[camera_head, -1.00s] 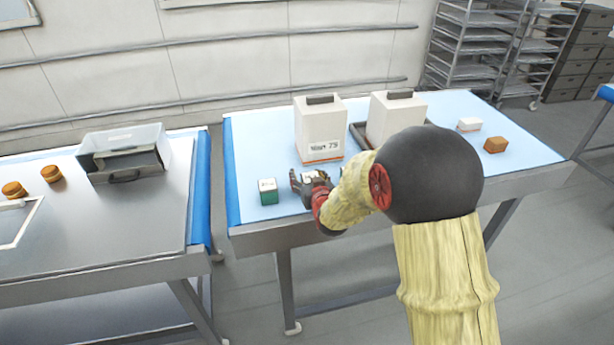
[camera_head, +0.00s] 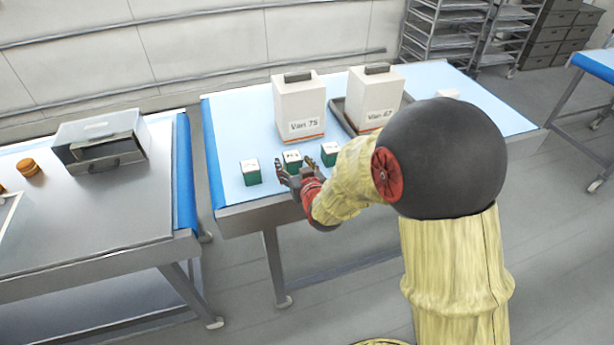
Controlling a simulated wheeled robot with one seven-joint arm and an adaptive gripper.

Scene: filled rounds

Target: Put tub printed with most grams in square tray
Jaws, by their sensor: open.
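A white tub (camera_head: 299,105) with a dark top handle stands upright on the light blue table, its label reading "Van 75". To its right a similar white tub (camera_head: 374,90) has a label that looks like "Van 47" or "Van 67"; the first digit is unclear. A dark, low-rimmed tray (camera_head: 341,118) shows around the base of that right tub, which seems to stand in it; my arm hides part of it. My gripper (camera_head: 296,174) is open near the table's front edge, at the near side of the middle green box and in front of the "Van 75" tub.
Small green boxes with white tops stand at left (camera_head: 250,173), middle (camera_head: 292,160) and right (camera_head: 329,152) near my gripper. A white item (camera_head: 448,94) lies farther right. The left table holds a clear-sided bin (camera_head: 100,145) and a round brown item (camera_head: 29,167).

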